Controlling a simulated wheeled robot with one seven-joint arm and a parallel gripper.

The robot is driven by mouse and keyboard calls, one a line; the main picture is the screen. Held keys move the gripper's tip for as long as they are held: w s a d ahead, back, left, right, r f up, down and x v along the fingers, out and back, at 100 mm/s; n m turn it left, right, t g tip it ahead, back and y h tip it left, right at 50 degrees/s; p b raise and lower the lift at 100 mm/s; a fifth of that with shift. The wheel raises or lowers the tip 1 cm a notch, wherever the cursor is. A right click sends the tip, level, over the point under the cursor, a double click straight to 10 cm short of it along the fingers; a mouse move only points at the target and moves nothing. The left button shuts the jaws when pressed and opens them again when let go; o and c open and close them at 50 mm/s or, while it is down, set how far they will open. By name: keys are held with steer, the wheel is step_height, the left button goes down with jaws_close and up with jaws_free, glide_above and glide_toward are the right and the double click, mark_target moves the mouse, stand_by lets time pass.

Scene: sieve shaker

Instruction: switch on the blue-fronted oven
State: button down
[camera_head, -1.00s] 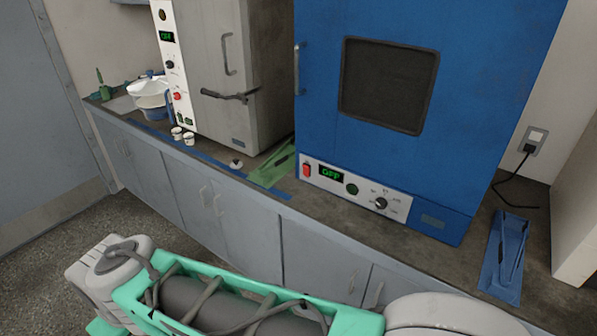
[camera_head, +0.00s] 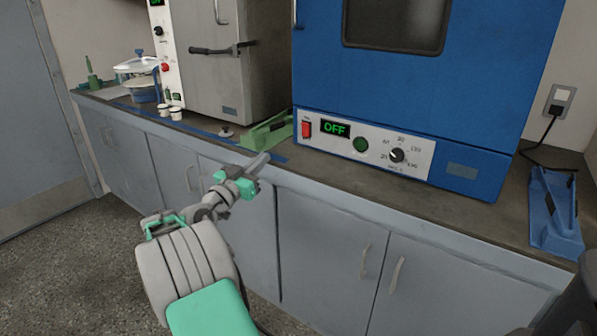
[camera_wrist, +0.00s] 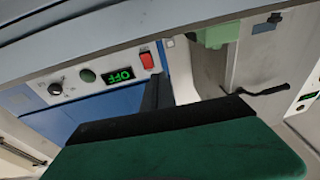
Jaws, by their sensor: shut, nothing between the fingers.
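The blue-fronted oven (camera_head: 400,90) stands on the counter at the right in the head view. Its white control panel has a red switch (camera_head: 306,129), a display (camera_head: 335,128) reading OFF in green, a green round button (camera_head: 360,145) and a black knob (camera_head: 397,155). My gripper (camera_head: 262,160) is shut and empty, near the counter's front edge, below and left of the red switch and apart from it. In the wrist view the picture is turned over; the red switch (camera_wrist: 146,60) and OFF display (camera_wrist: 118,77) show just beyond my dark finger parts (camera_wrist: 160,95).
A grey oven (camera_head: 215,60) with a handle stands left of the blue one. A green tool rack (camera_head: 268,132) lies between them, close to my gripper. A blue rack (camera_head: 553,215) is at the right. White cups (camera_head: 176,113) and a lidded pot (camera_head: 142,88) stand at the left.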

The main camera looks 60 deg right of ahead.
steer(key=s, duration=0.1)
steer(key=g+h, duration=0.1)
steer(key=s+d+h, duration=0.1)
steer(key=shift+s+f+m+g+b, duration=0.3)
steer(key=shift+s+f+m, duration=0.05)
steer(key=shift+m, duration=0.05)
steer(key=shift+r, duration=0.1)
steer(key=p, duration=0.5)
glide_toward(304, 124)
steer(key=x, duration=0.7)
steer(key=shift+w, duration=0.1)
